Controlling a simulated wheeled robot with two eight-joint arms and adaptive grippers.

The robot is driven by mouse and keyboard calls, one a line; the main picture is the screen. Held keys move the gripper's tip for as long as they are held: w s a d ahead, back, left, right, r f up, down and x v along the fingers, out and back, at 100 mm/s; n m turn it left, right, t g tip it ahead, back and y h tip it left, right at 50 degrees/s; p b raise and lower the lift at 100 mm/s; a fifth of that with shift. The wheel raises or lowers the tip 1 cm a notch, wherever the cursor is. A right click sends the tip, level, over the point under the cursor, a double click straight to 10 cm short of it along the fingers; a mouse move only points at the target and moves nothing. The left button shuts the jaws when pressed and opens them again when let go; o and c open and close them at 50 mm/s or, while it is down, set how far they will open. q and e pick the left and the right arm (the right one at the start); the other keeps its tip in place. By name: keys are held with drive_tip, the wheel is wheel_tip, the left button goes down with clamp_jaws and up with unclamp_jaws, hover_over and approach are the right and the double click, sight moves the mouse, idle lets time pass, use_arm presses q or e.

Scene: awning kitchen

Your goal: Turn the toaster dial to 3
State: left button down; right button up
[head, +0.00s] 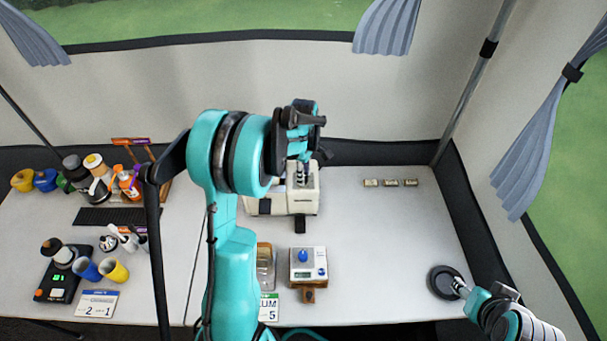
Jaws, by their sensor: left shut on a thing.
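The cream toaster (305,205) stands at the back of the white table, with dark parts on its front. My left gripper (303,178) reaches down onto its top from above, and its fingers are shut on a small part there, which looks to be the dial. The dial and its numbers are hidden behind the fingers and wrist, so its setting cannot be read. My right gripper (461,288) is low at the right, beside a round dark disc (442,282); its fingers are too small to tell open from shut.
A scale with a blue object (306,262) and a glass container (266,266) stand in front of the toaster. Small labelled blocks (391,183) lie at the back right. The right middle is clear.

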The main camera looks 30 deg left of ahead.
use_arm(q)
drive_tip(key=m, duration=0.6)
drive_tip(key=shift+m, duration=0.3)
idle(0.4)
drive_tip(key=c, duration=1.2)
unclamp_jaws()
wheel_tip(320, 180, up, 12)
